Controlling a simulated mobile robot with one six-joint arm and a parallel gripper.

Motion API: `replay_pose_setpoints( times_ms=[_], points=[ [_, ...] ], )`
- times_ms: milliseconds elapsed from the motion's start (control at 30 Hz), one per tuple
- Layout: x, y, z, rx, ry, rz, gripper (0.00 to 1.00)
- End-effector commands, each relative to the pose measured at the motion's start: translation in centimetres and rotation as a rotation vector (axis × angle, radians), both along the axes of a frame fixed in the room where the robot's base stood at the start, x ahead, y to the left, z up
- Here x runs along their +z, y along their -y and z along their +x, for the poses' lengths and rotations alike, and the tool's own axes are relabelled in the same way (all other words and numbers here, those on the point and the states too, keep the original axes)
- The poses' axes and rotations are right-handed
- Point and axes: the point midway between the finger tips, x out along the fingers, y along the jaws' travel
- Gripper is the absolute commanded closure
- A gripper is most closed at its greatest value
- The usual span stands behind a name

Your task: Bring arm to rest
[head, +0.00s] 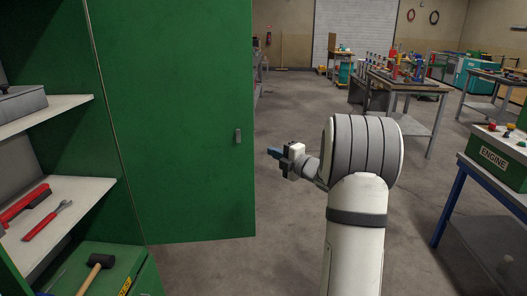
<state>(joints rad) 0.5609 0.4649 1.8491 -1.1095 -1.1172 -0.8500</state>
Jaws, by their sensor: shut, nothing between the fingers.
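My arm (357,215) rises from the bottom of the head view, with its wide grey-banded joint at the top. My gripper (273,152) is at the end of the arm, pointing left, with small blue fingertips. It is shut and empty. It is in front of open floor, just to the right of the green cabinet door (185,130) in the picture. The fingers are small in this view, and part of the wrist is hidden behind the big joint.
The green door stands open, with a dark handle (238,136). Left of it, cabinet shelves (60,205) hold red tools and a black mallet (95,271). A bench with an ENGINE box (494,158) stands at right. Workbenches (405,84) stand farther back. Grey floor (290,95) lies between.

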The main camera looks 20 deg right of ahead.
Motion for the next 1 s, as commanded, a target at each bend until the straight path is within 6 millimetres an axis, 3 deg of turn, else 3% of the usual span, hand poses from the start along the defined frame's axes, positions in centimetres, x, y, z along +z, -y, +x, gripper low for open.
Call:
replay_pose_setpoints(
  times_ms=[267, 433, 567, 767, 867, 1000],
  points=[
    [0.4, 0.2, -0.6, -0.011, -0.006, 0.005, 1.0],
    [3.0, -1.0, -0.6, -0.145, -0.096, 0.082, 1.0],
    [5.4, -2.4, -2.3, -0.339, -0.232, 0.224, 1.0],
    [6.4, -5.2, -8.4, -0.641, -0.472, 0.509, 1.0],
    [6.0, -7.3, -13.0, -0.78, -0.607, 0.659, 1.0],
    [4.7, -11.0, -20.6, -0.967, -0.82, 0.857, 1.0]
  ],
)
